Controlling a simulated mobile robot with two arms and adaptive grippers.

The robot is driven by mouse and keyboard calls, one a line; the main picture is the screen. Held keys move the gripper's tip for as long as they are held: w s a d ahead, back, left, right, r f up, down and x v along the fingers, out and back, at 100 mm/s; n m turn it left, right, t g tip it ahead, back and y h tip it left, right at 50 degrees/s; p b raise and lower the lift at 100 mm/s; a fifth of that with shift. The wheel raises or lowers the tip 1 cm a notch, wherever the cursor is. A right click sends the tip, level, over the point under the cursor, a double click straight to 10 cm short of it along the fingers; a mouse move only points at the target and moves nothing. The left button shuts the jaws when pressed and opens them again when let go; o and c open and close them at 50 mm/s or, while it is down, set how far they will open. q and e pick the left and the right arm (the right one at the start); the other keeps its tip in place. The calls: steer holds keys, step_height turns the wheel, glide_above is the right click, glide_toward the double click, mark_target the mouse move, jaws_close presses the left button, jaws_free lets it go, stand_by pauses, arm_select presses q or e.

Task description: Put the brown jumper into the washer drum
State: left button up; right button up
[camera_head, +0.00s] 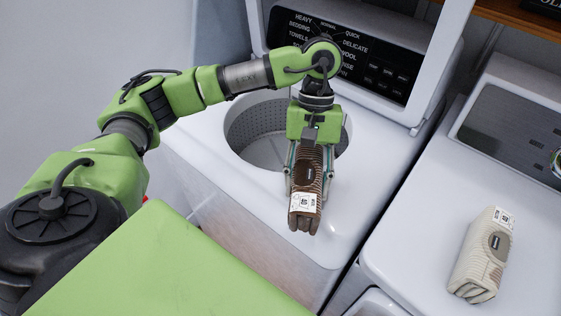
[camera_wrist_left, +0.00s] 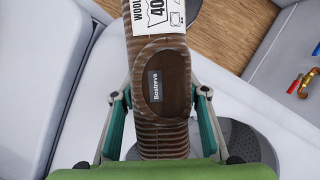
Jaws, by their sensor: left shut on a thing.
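The brown jumper (camera_head: 305,197) is a folded, ribbed bundle with a white care label. My left gripper (camera_head: 307,172) is shut on it and holds it in front of the drum opening, over the washer's white top. In the left wrist view the jumper (camera_wrist_left: 158,85) sits between the two fingers of the gripper (camera_wrist_left: 160,115). The washer drum (camera_head: 258,130) is a perforated grey tub with its lid raised; the arm and gripper hide its right part. My right gripper is not in view.
A cream folded garment (camera_head: 482,255) lies on the dryer top (camera_head: 410,245) at right. The washer's control panel (camera_head: 375,70) stands behind the drum. Red and blue taps (camera_wrist_left: 305,82) show at the right of the wrist view.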

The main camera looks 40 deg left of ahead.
arm_select(q)
steer(key=w+n, duration=0.1)
steer(key=n+h, duration=0.1)
steer(key=n, duration=0.1)
steer(key=shift+w+a+r+t, duration=0.1)
steer(key=shift+w+a+t, duration=0.1)
steer(key=shift+w+t, duration=0.15)
steer(key=w+a+n+t+y+p, duration=0.1)
steer(key=w+a+n+t+p, duration=0.4)
steer(key=w+a+n, duration=1.45)
steer(key=f+n+t+b, duration=0.1)
steer(key=f+b, duration=0.3)
steer(key=f, duration=0.4)
steer(key=s+d+f+n+y+b, duration=0.1)
steer(key=f+n+b, duration=0.2)
steer(key=f, duration=0.4)
steer(key=s+f+n+t+b, duration=0.1)
steer(key=f+n+b, duration=0.2)
steer(key=f+b, duration=0.3)
steer(key=shift+d+f+t+y, duration=0.15)
steer(key=shift+d+f+t, duration=0.05)
steer(key=shift+f, duration=0.45)
steer(key=shift+d+f+t+y, duration=0.15)
steer(key=shift+f, duration=0.6)
